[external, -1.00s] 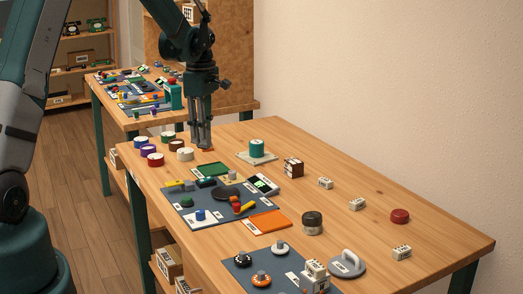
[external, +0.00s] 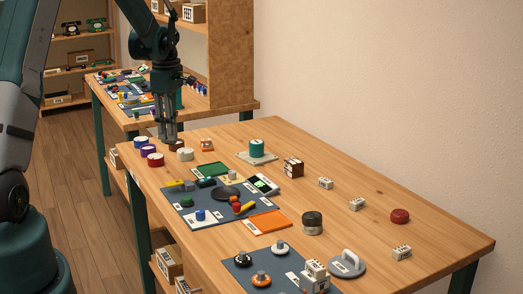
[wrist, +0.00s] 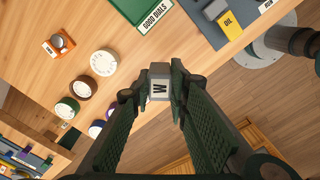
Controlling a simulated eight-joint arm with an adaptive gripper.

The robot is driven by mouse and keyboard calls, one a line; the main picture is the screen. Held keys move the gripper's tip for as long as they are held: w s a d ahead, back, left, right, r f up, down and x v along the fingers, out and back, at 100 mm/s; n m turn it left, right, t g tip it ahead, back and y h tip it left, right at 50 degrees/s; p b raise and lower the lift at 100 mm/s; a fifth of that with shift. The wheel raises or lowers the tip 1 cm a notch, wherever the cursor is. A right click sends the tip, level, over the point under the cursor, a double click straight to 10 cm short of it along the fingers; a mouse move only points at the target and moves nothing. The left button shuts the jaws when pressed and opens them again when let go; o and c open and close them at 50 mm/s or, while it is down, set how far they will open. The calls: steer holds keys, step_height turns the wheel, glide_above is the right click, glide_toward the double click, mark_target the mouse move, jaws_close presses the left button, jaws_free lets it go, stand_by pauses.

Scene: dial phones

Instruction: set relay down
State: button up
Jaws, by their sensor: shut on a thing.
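My gripper (external: 167,142) is shut on a small grey block with a white lettered label, which I take for the relay (wrist: 160,88). In the wrist view the block sits between my fingertips (wrist: 154,86). In the external view the held block cannot be made out. The wrist view shows these dials off to the left of the fingertips, and the gripper appears raised above the wood.
A white dial (wrist: 104,62) and several coloured dials stand near the table edge. An orange block with a round metal top (wrist: 58,42) stands beyond them. A green "good dials" tray (external: 211,169) and a dark mat (external: 180,205) lie nearer. Bare wood surrounds the orange block.

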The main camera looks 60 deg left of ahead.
steer(key=shift+f+b, duration=0.35)
steer(key=shift+f, duration=2.75)
steer(key=shift+f, duration=1.9)
steer(key=shift+f+b, duration=0.2)
steer(key=shift+b, duration=0.15)
steer(key=o, duration=0.9)
steer(key=shift+r, duration=0.2)
step_height(320, 180, up, 12)
steer(key=shift+r+p, duration=0.1)
steer(key=shift+p, duration=0.65)
